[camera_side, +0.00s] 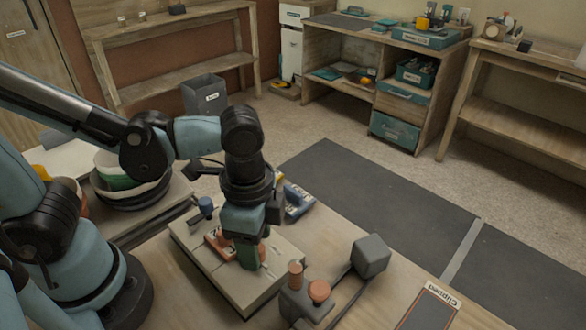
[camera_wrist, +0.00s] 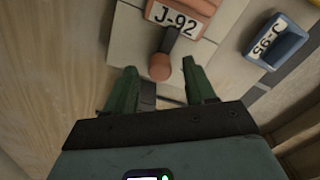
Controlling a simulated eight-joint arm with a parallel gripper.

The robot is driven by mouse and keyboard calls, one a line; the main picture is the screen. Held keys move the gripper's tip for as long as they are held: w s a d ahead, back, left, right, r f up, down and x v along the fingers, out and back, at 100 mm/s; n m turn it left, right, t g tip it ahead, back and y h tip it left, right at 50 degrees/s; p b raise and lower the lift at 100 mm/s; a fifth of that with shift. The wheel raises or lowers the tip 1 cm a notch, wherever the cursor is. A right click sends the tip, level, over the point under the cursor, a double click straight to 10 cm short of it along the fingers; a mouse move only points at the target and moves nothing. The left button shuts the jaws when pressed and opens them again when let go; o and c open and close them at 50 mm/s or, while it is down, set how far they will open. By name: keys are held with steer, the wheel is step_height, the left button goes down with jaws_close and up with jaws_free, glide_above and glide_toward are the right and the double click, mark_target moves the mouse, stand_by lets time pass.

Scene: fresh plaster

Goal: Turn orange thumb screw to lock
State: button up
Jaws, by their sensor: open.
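In the wrist view, an orange round-ended knob on a dark stem (camera_wrist: 160,66) lies just beyond my fingertips, roughly centred between them. In the side view, the orange block (camera_side: 214,246) sits on a pale slab, beside my gripper (camera_side: 249,256). My gripper points down with green fingers, open and empty. In the wrist view, my gripper (camera_wrist: 163,82) has a clear gap between its fingers. I cannot tell whether the knob touches them. The screw's turn position is unclear.
The pale slab (camera_side: 268,272) lies on the wooden bench. A blue labelled block (camera_wrist: 278,42) is to the right in the wrist view. A grey fixture with orange knobs (camera_side: 303,304) and a grey cube (camera_side: 371,255) stand right of the slab.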

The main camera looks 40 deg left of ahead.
step_height(320, 180, up, 12)
steer(key=shift+f, duration=0.15)
stand_by(0.5)
steer(key=w+a+f+n+t, duration=0.2)
steer(key=w+a+n+t, duration=0.1)
steer(key=a+n, duration=0.2)
steer(key=w+a+f+n+t, duration=0.3)
steer(key=a+n, duration=0.3)
steer(key=a, duration=0.3)
steer(key=shift+w+t, duration=0.25)
steer(key=shift+t, duration=0.35)
